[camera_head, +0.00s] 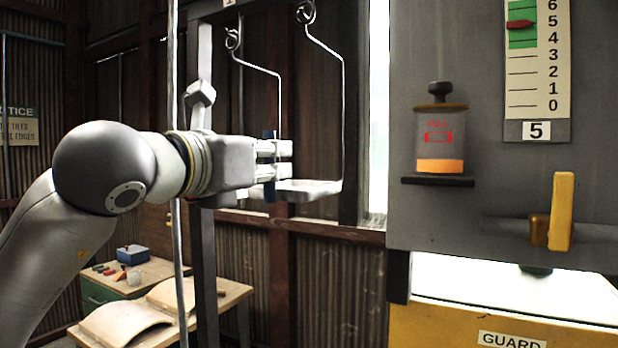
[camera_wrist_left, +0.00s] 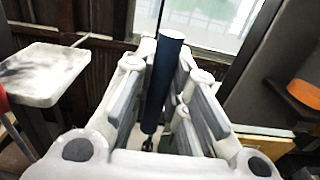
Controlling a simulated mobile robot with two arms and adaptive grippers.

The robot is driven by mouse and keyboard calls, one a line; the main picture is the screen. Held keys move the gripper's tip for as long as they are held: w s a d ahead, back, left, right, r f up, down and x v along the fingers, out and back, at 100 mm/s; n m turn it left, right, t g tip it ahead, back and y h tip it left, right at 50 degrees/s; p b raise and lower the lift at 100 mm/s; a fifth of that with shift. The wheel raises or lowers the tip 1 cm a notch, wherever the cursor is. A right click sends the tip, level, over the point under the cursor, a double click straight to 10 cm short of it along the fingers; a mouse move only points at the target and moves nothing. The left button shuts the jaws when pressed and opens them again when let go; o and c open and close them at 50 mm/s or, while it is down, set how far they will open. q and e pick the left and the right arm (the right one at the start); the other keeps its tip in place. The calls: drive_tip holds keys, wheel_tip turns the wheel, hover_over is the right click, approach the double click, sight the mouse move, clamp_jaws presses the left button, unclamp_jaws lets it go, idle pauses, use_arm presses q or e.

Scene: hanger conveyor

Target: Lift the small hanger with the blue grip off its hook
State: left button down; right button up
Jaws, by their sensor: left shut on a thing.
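The small hanger (camera_head: 262,68) is a thin pale wire that runs up to a curled hook (camera_head: 232,38). Its top end appears to be at that hook; I cannot tell exactly how they touch. Its blue grip (camera_head: 270,193) is upright and shows above and below my left gripper (camera_head: 274,160). In the left wrist view the dark blue grip (camera_wrist_left: 164,80) stands between the two fingers of the left gripper (camera_wrist_left: 160,98), which is shut on it. The fingers hide the grip's middle in the head view. My right gripper is not in view.
A larger wire hanger (camera_head: 342,100) with a pale tray (camera_head: 312,187) hangs beside it from another hook (camera_head: 305,12). A grey panel (camera_head: 450,215) with a jar (camera_head: 440,140) and yellow handle (camera_head: 562,212) stands right. A metal post (camera_head: 203,260) is close to my arm. A workbench (camera_head: 225,295) is below.

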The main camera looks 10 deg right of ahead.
use_arm(q)
drive_tip(key=shift+b+v, duration=1.7)
drive_tip(key=shift+v, duration=1.05)
drive_tip(key=shift+r, duration=0.15)
drive_tip(key=shift+a, duration=0.1)
drive_tip(key=s+a+f+b, duration=0.3)
drive_tip(key=s+a+b, duration=0.1)
drive_tip(key=s+b, duration=0.2)
drive_tip(key=shift+s+a, duration=0.2)
drive_tip(key=shift+a, duration=0.2)
idle(0.5)
